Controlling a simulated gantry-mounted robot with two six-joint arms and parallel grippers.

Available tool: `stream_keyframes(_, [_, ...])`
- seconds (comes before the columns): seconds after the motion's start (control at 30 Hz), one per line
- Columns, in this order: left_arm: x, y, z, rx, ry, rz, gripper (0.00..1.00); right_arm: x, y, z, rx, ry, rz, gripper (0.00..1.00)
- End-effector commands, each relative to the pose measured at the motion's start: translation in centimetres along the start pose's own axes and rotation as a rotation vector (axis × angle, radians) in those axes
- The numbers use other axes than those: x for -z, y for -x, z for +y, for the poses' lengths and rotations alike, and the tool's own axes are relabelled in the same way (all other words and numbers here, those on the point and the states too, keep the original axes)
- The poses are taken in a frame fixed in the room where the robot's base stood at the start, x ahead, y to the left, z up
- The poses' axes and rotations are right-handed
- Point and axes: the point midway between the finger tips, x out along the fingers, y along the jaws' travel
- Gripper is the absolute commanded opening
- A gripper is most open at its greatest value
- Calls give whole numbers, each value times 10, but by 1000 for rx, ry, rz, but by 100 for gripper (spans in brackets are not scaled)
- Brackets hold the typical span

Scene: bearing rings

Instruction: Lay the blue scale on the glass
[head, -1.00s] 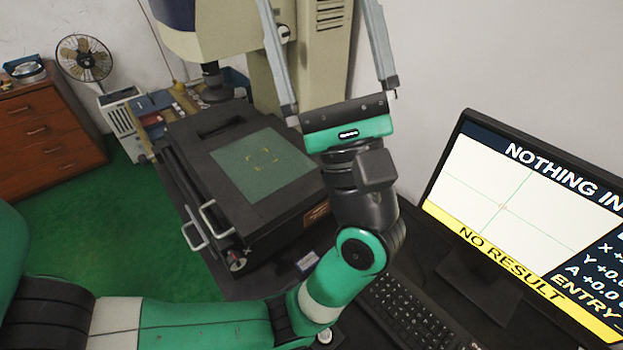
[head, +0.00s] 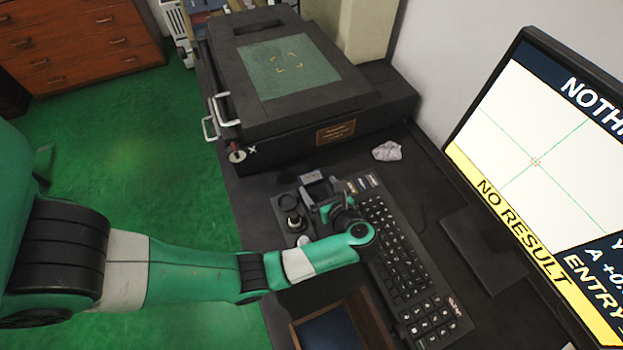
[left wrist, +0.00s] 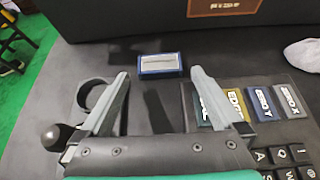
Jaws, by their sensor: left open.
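The blue scale (head: 311,176), a small blue block with a pale silver strip on top, lies on the dark bench in front of the black machine. It also shows in the left wrist view (left wrist: 160,66), just beyond the fingertips. My left gripper (head: 320,190) points down at the bench near the scale. In the left wrist view its two fingers (left wrist: 159,78) are apart, with nothing between them. The green glass (head: 288,68) is set in the top of the black machine, with a few yellow corner marks on it. My right gripper is not in view.
A keyboard (head: 398,255) lies right of my left gripper, with several coloured keys (left wrist: 262,102) close by. A black knob and ring (left wrist: 92,96) stand to its left. Crumpled white paper (head: 387,151) lies behind, a monitor (head: 535,160) at right, a wooden tray (head: 297,332) in front.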

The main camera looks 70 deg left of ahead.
Motion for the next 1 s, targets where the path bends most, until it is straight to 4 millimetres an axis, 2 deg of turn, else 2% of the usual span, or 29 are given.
stream_keyframes(0.13, [1,-9,0,-3,1,0,100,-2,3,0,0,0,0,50])
stream_keyframes(0.3, [2,-39,1,-4,1,0,100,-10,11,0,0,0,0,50])
stream_keyframes(0.4, [1,-49,0,-2,1,1,100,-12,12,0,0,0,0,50])
stream_keyframes(0.63, [-1,-50,0,1,0,0,100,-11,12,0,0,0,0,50])
stream_keyframes(0.67, [-1,-50,0,1,0,0,96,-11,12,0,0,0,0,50])
stream_keyframes(1.0, [-1,-50,0,1,1,0,35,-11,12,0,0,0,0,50])
